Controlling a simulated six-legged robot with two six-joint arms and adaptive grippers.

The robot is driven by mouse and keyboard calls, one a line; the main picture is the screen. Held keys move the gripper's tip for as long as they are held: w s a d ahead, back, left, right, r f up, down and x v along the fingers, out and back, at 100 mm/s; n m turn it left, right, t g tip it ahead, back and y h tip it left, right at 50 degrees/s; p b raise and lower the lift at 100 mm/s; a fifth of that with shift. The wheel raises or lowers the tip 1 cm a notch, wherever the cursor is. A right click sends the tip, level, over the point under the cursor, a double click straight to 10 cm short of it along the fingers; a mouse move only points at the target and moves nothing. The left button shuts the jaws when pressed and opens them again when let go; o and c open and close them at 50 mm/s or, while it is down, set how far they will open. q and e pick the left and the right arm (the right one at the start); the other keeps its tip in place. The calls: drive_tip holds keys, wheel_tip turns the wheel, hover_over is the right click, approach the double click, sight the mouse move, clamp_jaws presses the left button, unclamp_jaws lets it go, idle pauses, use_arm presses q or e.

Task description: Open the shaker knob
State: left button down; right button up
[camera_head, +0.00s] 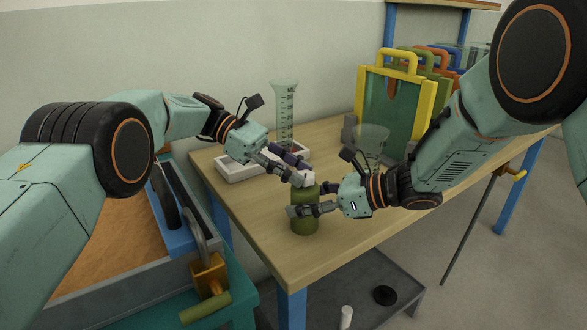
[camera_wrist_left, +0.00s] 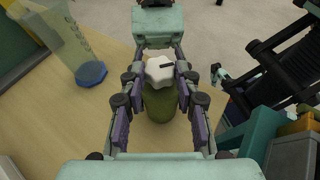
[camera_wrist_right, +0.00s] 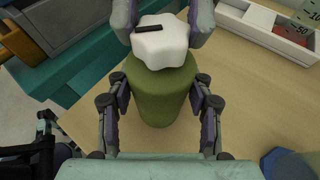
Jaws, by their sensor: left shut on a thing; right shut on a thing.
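The shaker is a green cylinder (camera_head: 304,222) standing upright near the front edge of the wooden table, with a white lobed knob (camera_head: 307,177) on top. The knob has a dark mark on it, seen in the left wrist view (camera_wrist_left: 159,70) and the right wrist view (camera_wrist_right: 160,42). My left gripper (camera_head: 303,178) is shut on the knob from the upper left. My right gripper (camera_head: 305,209) is shut on the green body from the right, below the left gripper. The green body also shows between the right fingers in the right wrist view (camera_wrist_right: 160,92).
A measuring cylinder (camera_head: 285,110) stands behind my left gripper, by a white tray (camera_head: 238,170). A clear funnel-shaped vessel (camera_head: 372,142) stands behind my right gripper. Coloured frames (camera_head: 400,95) stand at the back right. A sand-filled box (camera_head: 110,245) is at the left. The table front right is clear.

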use_arm(q)
drive_tip(key=shift+r, duration=0.1)
drive_tip(key=c, duration=1)
unclamp_jaws()
drive_tip(key=shift+o, duration=0.2)
wheel_tip(320, 180, up, 10)
